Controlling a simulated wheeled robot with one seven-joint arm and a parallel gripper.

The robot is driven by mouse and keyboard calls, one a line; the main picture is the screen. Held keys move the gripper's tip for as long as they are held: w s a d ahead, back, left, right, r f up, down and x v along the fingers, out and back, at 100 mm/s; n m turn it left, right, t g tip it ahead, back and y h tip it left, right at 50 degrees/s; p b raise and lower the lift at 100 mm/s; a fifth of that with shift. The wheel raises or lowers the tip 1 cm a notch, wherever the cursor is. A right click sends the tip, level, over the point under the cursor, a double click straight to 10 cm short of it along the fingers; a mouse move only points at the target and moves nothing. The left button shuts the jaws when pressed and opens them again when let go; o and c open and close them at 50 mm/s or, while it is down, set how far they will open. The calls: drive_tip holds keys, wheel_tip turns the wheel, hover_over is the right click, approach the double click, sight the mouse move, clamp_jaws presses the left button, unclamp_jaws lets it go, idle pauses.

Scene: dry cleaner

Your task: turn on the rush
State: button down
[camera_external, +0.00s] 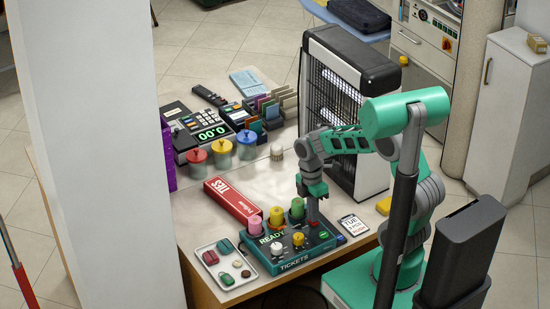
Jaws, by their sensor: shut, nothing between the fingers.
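A dark teal panel box (290,258) marked READY and TICKETS stands at the front of the counter. Pink, yellow and green cylinders (276,216) stand along its back. A white knob (277,249) and a yellow knob (298,239) sit on its top. A small red spot and a green button (323,235) show near its right end. I cannot read any label saying rush. My gripper (313,214) is shut and empty, pointing down over the back right part of the panel, just right of the green cylinder. Whether its tips touch the panel is unclear.
A white tray (239,283) with small coloured pieces lies left of the panel, and a red box (233,203) lies behind it. A date card (353,225) is at right. A tall black-and-white appliance (345,110) stands close behind my gripper.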

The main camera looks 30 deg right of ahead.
drive_tip(key=shift+r, duration=0.1)
wheel_tip(320, 180, up, 14)
drive_tip(key=w+p, duration=0.1)
drive_tip(key=p, duration=0.1)
drive_tip(key=shift+w, duration=0.3)
drive_tip(key=shift+s+b, duration=0.45)
drive_tip(key=shift+s, duration=0.2)
drive_tip(key=f, duration=0.4)
drive_tip(key=s+f+p, duration=0.1)
drive_tip(key=f, duration=0.9)
drive_tip(key=shift+s, duration=0.35)
